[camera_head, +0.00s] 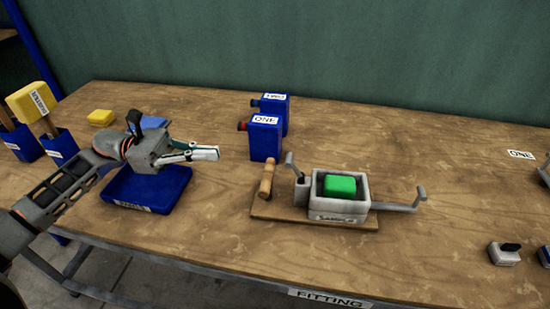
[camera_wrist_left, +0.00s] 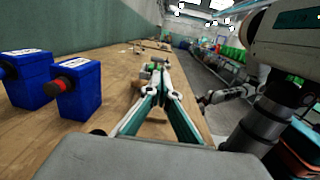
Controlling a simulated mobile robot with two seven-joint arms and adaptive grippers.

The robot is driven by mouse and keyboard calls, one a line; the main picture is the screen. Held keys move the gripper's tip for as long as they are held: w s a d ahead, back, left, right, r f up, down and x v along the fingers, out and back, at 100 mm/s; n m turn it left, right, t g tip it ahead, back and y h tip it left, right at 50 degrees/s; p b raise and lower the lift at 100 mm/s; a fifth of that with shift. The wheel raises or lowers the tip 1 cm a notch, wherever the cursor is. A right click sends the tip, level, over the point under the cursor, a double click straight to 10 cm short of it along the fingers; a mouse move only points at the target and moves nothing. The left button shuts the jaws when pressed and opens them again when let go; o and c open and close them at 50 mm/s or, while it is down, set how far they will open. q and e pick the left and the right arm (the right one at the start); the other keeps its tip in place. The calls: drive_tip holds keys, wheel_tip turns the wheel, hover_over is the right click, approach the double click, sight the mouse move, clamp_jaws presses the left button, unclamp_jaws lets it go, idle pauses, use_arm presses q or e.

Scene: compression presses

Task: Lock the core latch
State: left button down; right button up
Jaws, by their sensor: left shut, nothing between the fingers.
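A pale metal box fixture (camera_head: 340,216) stands on a wooden board, with a green block (camera_head: 341,186) inside. A grey bent arm (camera_head: 405,206) sticks out on its right. An upright grey lever (camera_head: 291,165) and a wooden handle (camera_head: 266,180) are at its left. I cannot tell which part is the core latch. My left gripper (camera_head: 216,153) is shut and empty, above a blue tray (camera_head: 150,190), left of the fixture and apart from it. In the left wrist view its fingers (camera_wrist_left: 160,66) meet and partly hide the fixture. My right gripper (camera_wrist_left: 204,101) appears small there, its jaws unclear.
A yellow-headed mallet (camera_head: 32,102) is at the far left. Small devices (camera_head: 503,254) sit at the right. The tabletop in front of the fixture is clear.

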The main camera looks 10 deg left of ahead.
use_arm(q)
drive_tip(key=shift+w+f, duration=0.25)
drive_tip(key=shift+f, duration=0.45)
use_arm(e)
drive_tip(key=shift+s+a+f+g, duration=0.15)
drive_tip(key=shift+s+f+g, duration=0.25)
drive_tip(key=shift+f, duration=0.5)
drive_tip(key=shift+r, duration=0.1)
use_arm(q)
drive_tip(key=p, duration=0.4)
approach(295, 169)
drive_tip(key=d+r, duration=0.2)
drive_tip(key=d, duration=0.1)
drive_tip(key=shift+w+r, duration=0.35)
drive_tip(key=shift+r, duration=0.05)
drive_tip(key=shift+d+f+p, duration=0.15)
drive_tip(key=shift+d+p, duration=0.2)
drive_tip(key=shift+d, duration=0.45)
use_arm(e)
drive_tip(key=shift+t, duration=0.3)
drive_tip(key=shift+w+r, duration=0.2)
drive_tip(key=shift+r, duration=0.75)
drive_tip(key=shift+w+r, duration=0.15)
drive_tip(key=shift+r, duration=0.75)
drive_tip(key=shift+w+r, duration=0.2)
drive_tip(key=shift+r, duration=0.75)
